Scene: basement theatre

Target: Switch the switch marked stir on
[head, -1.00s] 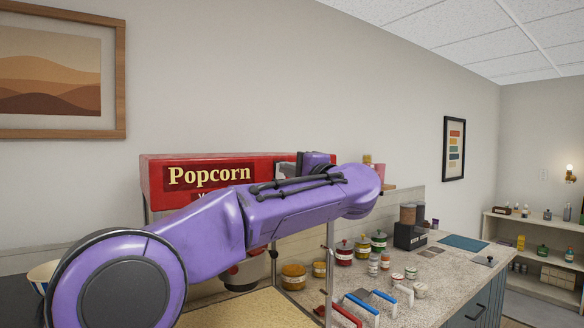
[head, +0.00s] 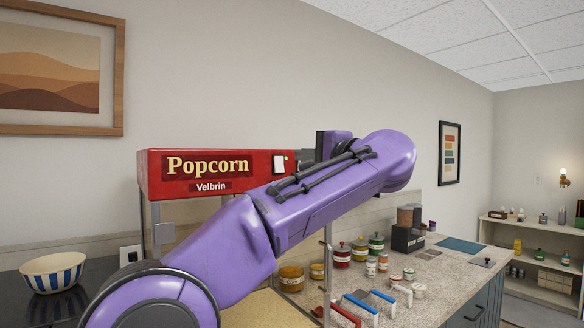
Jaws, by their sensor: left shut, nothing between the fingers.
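The red popcorn machine (head: 215,187) stands against the wall, with "Popcorn" and "Velbrin" on its front. A white switch (head: 279,165) sits at the right end of this front, with a small green spot at its upper right. Its marking is too small to read, and I cannot tell its position for sure. My left gripper (head: 303,158), dark and shut with nothing in it, is just right of the switch, seemingly apart from it. My purple left arm crosses in front and hides much of the machine's lower part. My right gripper is out of view.
A striped bowl (head: 53,272) stands on the dark counter at left. Jars (head: 342,254), scoops with red and blue handles (head: 362,305) and a dark grinder-like appliance (head: 408,236) stand on the speckled counter (head: 455,267) at right. A shelf (head: 530,225) is farther right.

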